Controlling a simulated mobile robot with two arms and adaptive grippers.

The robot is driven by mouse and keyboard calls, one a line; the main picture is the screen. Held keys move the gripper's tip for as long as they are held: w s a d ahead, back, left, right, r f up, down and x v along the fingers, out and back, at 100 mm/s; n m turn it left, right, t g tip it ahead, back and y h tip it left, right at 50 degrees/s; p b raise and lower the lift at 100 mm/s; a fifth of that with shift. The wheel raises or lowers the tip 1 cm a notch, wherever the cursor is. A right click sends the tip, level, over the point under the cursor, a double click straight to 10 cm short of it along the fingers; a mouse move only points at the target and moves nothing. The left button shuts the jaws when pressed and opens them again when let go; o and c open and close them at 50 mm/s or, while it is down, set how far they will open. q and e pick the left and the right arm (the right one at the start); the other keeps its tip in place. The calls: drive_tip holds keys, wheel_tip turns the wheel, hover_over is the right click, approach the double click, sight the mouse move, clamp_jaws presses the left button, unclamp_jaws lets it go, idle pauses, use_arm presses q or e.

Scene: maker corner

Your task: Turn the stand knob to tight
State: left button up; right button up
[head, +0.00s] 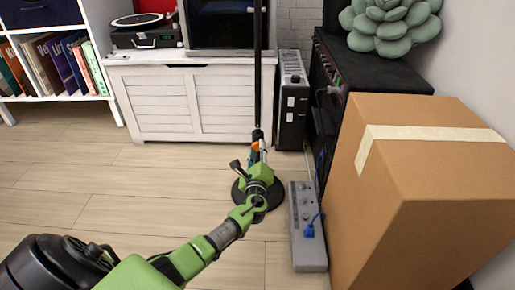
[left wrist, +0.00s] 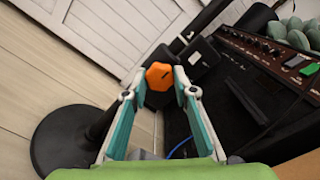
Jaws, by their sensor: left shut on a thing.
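The stand is a black pole (head: 258,75) rising from a round black base (head: 240,191) on the floor. The base also shows at the left of the left wrist view (left wrist: 62,142). The stand knob (left wrist: 159,76) is orange and faceted, and sits between my fingertips in the left wrist view. In the head view the knob (head: 256,146) is a small orange spot low on the pole. My left gripper (left wrist: 157,84) has teal and grey fingers and is shut on the knob. Its body hides part of the base in the head view. My right gripper is not in view.
A cardboard box (head: 430,200) stands at the right. A grey power strip (head: 303,225) with a blue plug lies beside the base. A white cabinet (head: 180,100) and a black amplifier (head: 335,75) stand behind. Floor at the left is clear.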

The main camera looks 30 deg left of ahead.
use_arm(q)
drive_tip(key=shift+w+m, duration=0.1)
drive_tip(key=shift+m, duration=0.2)
drive_tip(key=o, duration=1)
drive_tip(key=shift+o, duration=0.6)
drive_tip(key=v, duration=1.2)
